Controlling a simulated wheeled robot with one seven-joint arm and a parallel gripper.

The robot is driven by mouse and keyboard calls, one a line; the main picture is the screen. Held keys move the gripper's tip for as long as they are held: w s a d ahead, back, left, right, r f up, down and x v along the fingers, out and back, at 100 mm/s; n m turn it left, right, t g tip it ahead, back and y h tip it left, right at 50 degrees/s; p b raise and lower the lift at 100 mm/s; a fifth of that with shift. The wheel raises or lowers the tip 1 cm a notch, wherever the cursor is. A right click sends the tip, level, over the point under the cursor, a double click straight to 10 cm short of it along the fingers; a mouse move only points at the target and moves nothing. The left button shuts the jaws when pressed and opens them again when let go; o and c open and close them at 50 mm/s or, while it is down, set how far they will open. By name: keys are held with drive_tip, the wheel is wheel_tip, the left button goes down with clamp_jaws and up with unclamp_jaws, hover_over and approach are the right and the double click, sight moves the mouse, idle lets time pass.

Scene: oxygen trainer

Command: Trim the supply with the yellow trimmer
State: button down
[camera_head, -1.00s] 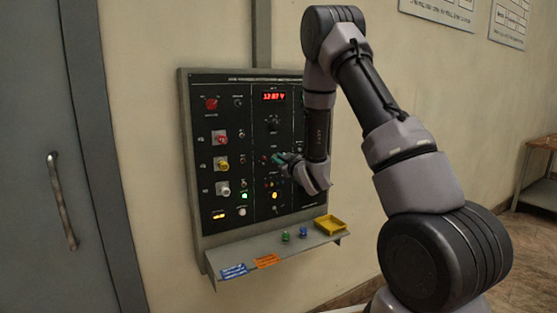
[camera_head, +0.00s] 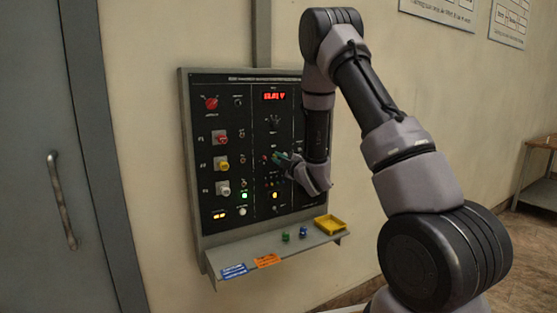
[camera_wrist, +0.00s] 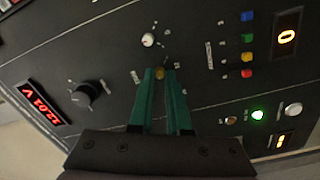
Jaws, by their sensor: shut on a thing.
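The yellow trimmer (camera_wrist: 162,72) is a small round knob on the black panel, and it shows between my fingertips in the wrist view. My gripper (camera_wrist: 161,75) has green fingers closed on it from both sides. In the head view my gripper (camera_head: 284,158) is at the middle of the panel, and its fingers and the arm hide the trimmer. The red voltage display (camera_wrist: 43,102) reads 12.01 V in the wrist view. The same display (camera_head: 274,96) is blurred in the head view.
A white knob (camera_wrist: 148,40) sits close beside the trimmer, and a large black knob (camera_wrist: 85,94) is to the left. Several coloured buttons (camera_wrist: 247,38) are to the right. Below the panel, a shelf (camera_head: 232,257) holds a yellow tray (camera_head: 330,224), small knobs and tags.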

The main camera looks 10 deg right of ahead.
drive_tip(key=shift+f, duration=0.1)
idle(0.4)
drive_tip(key=c, duration=0.9)
unclamp_jaws()
drive_tip(key=v, duration=1.1)
drive_tip(key=shift+w, duration=0.1)
